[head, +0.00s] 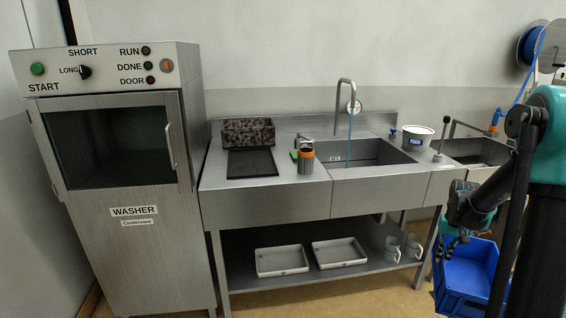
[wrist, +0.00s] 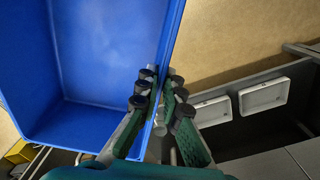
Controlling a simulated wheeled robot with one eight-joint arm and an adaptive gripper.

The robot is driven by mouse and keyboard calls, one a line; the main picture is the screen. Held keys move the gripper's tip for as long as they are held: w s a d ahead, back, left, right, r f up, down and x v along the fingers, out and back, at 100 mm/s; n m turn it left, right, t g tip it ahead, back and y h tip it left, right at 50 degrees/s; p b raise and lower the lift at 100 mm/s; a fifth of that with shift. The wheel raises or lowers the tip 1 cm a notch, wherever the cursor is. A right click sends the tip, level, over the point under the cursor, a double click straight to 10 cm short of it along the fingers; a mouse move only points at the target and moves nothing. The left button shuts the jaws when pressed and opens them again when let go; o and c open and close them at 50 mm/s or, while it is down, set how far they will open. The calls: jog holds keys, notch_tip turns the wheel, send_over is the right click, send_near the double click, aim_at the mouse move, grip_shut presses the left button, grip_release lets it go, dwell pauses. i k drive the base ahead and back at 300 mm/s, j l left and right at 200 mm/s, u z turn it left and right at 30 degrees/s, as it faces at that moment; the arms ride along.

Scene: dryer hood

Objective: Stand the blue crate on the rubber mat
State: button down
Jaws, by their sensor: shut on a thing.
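The blue crate (head: 467,272) is at the lower right of the head view, below counter height. My gripper (head: 455,243) is shut on the crate's upper edge. In the wrist view the gripper (wrist: 160,98) pinches one side wall of the crate (wrist: 105,60), with fingers on both sides of it. The crate's inside looks empty where it shows. The rubber mat is probably the black rectangle (head: 252,163) at the left of the steel counter, far to the left of the crate. Nothing is seen lying on it. My arm hides part of the crate's right side.
A dark speckled box (head: 248,132) stands behind the mat; an orange-and-grey container (head: 306,158) stands right of it. A sink (head: 365,152) and tap are further right. White trays (head: 282,260) and jugs are on the lower shelf. The washer (head: 115,180) stands left.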

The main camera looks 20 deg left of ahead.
aim_at(251, 162)
jog(key=i+l, duration=0.15)
jog(key=l, duration=0.2)
jog(key=i+l, duration=0.2)
jog(key=l, duration=0.15)
jog(key=i+l+u, duration=0.1)
jog(key=l, duration=0.25)
jog(key=i+l, duration=0.2)
jog(key=l, duration=0.15)
jog(key=u, duration=0.5)
jog(key=l+u, duration=0.15)
jog(key=u, duration=0.35)
jog(key=l+u, duration=0.1)
jog(key=u, duration=0.4)
